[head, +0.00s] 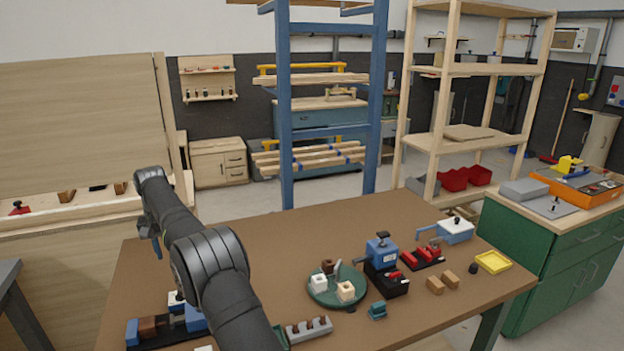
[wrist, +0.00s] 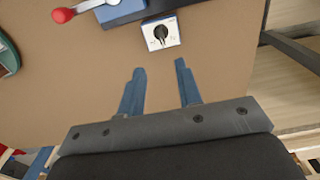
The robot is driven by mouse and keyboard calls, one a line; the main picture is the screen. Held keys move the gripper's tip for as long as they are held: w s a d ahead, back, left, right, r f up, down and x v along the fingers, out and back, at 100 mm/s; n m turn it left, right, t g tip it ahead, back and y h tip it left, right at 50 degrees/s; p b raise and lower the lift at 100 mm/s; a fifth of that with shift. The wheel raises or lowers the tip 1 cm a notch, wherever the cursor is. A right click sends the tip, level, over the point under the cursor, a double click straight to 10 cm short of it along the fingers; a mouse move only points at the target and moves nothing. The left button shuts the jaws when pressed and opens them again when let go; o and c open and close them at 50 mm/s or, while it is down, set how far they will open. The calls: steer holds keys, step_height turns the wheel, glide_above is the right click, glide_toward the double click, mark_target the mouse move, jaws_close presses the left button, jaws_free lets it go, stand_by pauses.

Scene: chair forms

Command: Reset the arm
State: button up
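My gripper (wrist: 160,70) is open in the wrist view, with its two blue-grey fingers apart and nothing between them. In the head view my gripper (head: 150,235) hangs at the end of my black arm, above the left part of the brown table (head: 375,220). A small white box with a black knob (wrist: 161,32) lies beyond the fingertips in the wrist view, apart from them. A lever with a red ball end (wrist: 63,15) shows at its upper left. My arm hides part of the table in the head view.
A green round tray (head: 322,299) with small blocks stands mid-table. A blue-and-black fixture (head: 381,252), a yellow tray (head: 492,262) and a grey notched block (head: 309,330) stand nearby. The table's far left area is clear. A wooden bench with a tall back panel (head: 80,125) stands at left.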

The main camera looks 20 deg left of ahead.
step_height(320, 180, down, 15)
steer(key=shift+f, duration=0.15)
stand_by(0.5)
step_height(320, 180, up, 17)
step_height(320, 180, down, 17)
steer(key=shift+f, duration=0.1)
steer(key=n, duration=0.4)
steer(key=shift+w+d+n, duration=0.1)
steer(key=shift+d+n, duration=0.05)
steer(key=shift+n, duration=0.15)
steer(key=n, duration=0.5)
steer(key=shift+w, duration=0.2)
steer(key=shift+r, duration=2.2)
